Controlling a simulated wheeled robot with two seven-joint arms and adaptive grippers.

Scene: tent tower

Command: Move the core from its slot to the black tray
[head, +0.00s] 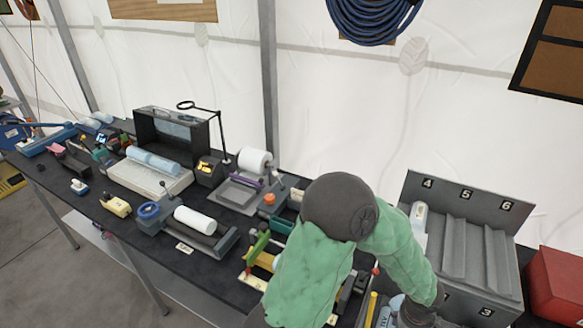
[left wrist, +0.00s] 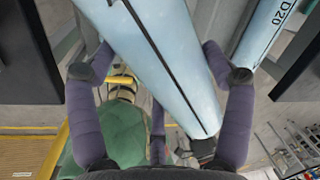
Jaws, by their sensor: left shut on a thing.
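My left gripper (left wrist: 160,75) is shut on a pale blue core (left wrist: 178,45) in the left wrist view, with purple fingers on both sides. A dark line runs along the core. A second pale blue core (left wrist: 268,28) marked "D20" lies beside it at the right. In the head view my green left arm reaches down to the right, and the dark wrist (head: 418,312) is at the bottom edge. The grey slotted rack (head: 485,250) is numbered, with a pale core (head: 420,215) below number 4. I cannot pick out the black tray with certainty. My right gripper is not in view.
A red box (head: 555,285) stands right of the rack. A white roll (head: 195,220) on a grey holder, an open black case (head: 165,130) and a magnifier lamp (head: 215,125) crowd the long black table (head: 115,235). My arm hides part of the table.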

